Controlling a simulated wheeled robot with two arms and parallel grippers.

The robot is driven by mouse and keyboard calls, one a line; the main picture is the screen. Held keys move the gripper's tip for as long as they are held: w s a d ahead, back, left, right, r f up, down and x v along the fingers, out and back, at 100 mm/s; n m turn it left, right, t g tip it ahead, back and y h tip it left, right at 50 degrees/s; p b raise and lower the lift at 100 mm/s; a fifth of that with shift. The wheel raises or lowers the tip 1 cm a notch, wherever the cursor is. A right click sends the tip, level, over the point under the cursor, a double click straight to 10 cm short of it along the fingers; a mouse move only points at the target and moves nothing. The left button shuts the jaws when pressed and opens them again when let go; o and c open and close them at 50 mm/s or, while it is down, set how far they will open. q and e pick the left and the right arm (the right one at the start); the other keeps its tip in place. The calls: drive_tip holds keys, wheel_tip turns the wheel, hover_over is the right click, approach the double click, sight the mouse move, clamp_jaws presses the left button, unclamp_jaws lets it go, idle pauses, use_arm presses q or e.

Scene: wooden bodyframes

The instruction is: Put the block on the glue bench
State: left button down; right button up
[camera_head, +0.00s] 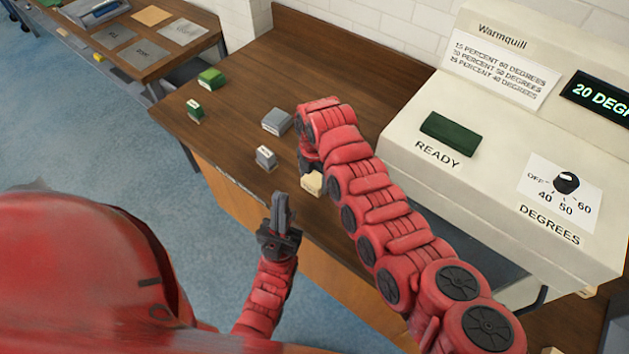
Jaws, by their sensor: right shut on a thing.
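Several blocks lie on the brown wooden bench (240,88): a green one (211,78), a smaller green-and-white one (195,110), a grey one (277,121) and a smaller grey-and-white one (266,157). A cream block (312,184) is near the bench's front edge, directly under the wrist of my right arm. My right gripper (306,168) is mostly hidden behind that arm and is shut on the cream block. My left gripper (282,205) points up in front of the bench edge, empty, with its fingers close together. No label shows which surface is the glue bench.
A white Warmquill machine (405,115) with a green READY button (450,135), a dial (566,183) and a "20 DEG" display (598,95) stands at right. A second table (150,62) with flat plates stands at far left. Blue floor (60,130) lies between.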

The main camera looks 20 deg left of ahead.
sight(314, 186)
wheel_tip(314, 186, down, 2)
drive_tip(key=shift+s+f+p, duration=0.15)
drive_tip(key=shift+f+p, duration=0.1)
drive_tip(key=shift+p, duration=0.1)
drive_tip(key=shift+f, duration=0.35)
drive_tip(key=o, duration=1.4)
drive_tip(key=shift+o, duration=0.2)
